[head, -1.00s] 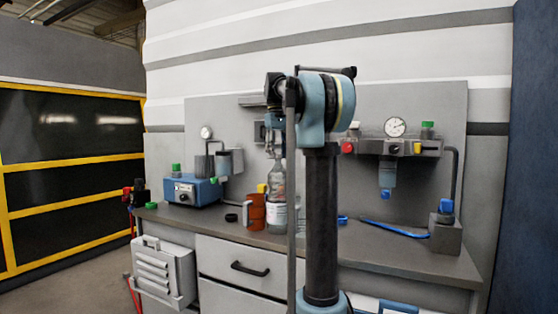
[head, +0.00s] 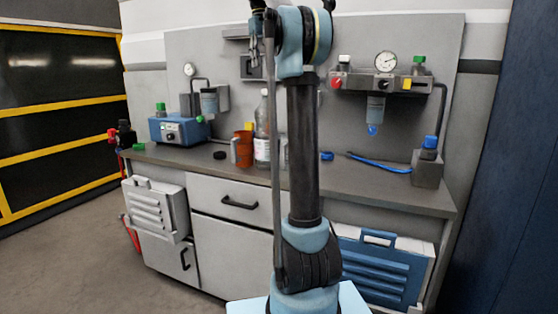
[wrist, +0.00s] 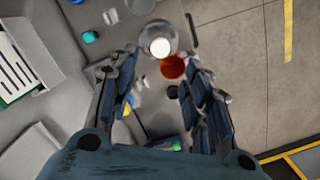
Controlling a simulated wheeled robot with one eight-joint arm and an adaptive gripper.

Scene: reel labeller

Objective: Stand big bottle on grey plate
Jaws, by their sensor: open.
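The big bottle (head: 262,130), clear with a pale label, stands upright on the bench beside an orange mug (head: 243,148). My arm's rod and column pass close in front of it. From above, the wrist view shows the bottle's white cap (wrist: 160,47) near the fingertips, beside the orange mug (wrist: 173,67). My gripper (wrist: 161,62) is open and empty, pointing down, with its fingers spread to either side. In the head view it is up at the top edge, above the bottle and partly cut off. I cannot pick out the grey plate with certainty.
The grey bench (head: 395,190) holds a blue device (head: 178,130) at left, a black ring (head: 220,155), and a blue hose (head: 380,163) with a grey block (head: 428,168) at right. A gauge unit (head: 385,80) hangs on the back panel.

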